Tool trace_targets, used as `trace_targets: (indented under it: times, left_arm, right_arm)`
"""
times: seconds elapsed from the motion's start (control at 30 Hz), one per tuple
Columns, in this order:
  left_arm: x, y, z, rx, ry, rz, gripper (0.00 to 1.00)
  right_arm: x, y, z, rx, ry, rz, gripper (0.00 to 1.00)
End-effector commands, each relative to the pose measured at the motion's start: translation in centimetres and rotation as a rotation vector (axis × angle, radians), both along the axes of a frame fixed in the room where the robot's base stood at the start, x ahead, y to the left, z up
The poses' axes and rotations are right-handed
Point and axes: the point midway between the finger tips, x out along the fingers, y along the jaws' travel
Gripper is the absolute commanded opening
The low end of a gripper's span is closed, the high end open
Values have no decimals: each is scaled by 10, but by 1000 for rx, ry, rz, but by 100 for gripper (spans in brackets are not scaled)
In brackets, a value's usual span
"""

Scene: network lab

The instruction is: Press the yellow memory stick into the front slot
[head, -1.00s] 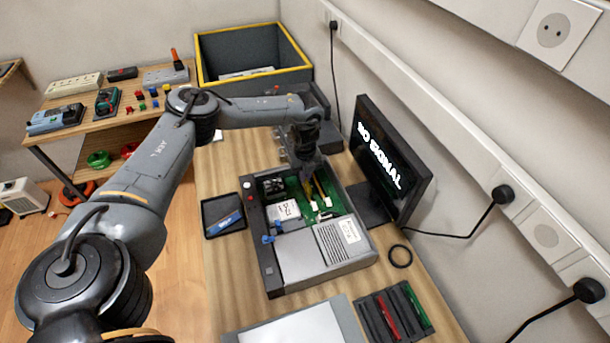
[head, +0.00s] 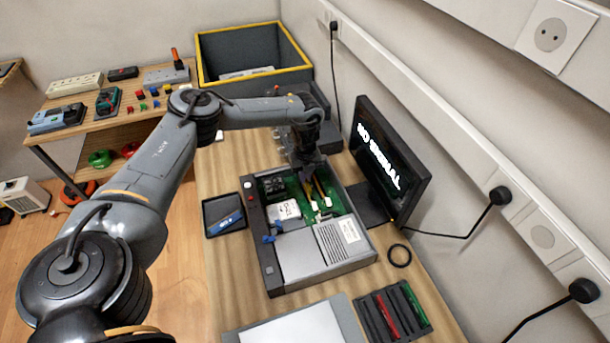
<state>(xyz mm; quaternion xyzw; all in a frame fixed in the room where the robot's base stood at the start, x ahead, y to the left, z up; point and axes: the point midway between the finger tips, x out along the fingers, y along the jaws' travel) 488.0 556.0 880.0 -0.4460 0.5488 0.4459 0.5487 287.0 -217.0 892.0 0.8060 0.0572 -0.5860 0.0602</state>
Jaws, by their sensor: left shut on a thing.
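The open computer case (head: 319,261) lies on the bench, with its green board (head: 293,187) showing at the back. My left gripper (head: 311,172) points down over the board's back right part and is shut on the yellow memory stick (head: 320,187). Only a thin yellow edge of the stick shows below the fingers. The slots run beside it, with pale end latches (head: 316,205) towards the front. I cannot tell whether the stick sits in a slot or just above it. My right gripper is not in view.
A monitor (head: 391,165) reading "NO SIGNAL" stands close on the right. A small dark tray (head: 211,212) lies left of the case. A rack (head: 372,326) with red and green sticks and a black ring (head: 399,255) lie in front. A yellow-rimmed bin (head: 205,76) stands behind.

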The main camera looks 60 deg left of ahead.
Motion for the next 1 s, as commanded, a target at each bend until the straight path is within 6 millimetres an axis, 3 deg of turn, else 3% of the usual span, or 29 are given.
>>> trace_targets:
  times: [1.0]
  left_arm:
    - [0, 0, 0, 0, 0, 0, 0]
  right_arm:
    - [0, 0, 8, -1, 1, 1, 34]
